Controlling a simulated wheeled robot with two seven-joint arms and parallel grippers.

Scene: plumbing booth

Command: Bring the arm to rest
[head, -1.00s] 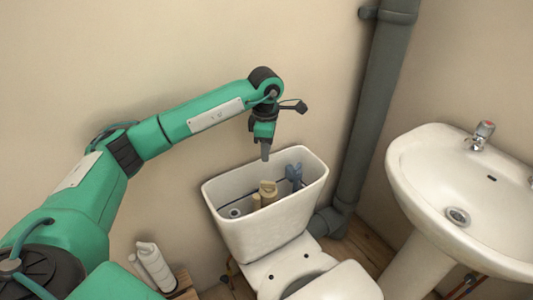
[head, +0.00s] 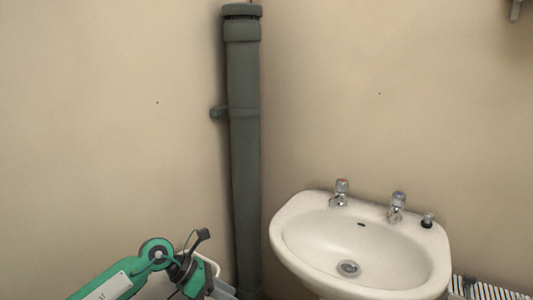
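My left arm (head: 112,289) comes in low at the left, green with a pale panel, and bends at a dark wrist joint. My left gripper (head: 193,284) hangs from that wrist at the bottom edge of the head view. Its fingertips cannot be made out, so I cannot tell if it is open or shut or holds anything. My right arm and gripper are not in view.
A white rim, probably the toilet cistern's (head: 211,263), shows just behind the gripper. A thick grey pipe (head: 244,150) runs up the corner. A white washbasin (head: 300,243) with taps stands to the right, with a white ribbed radiator (head: 483,290) beside it.

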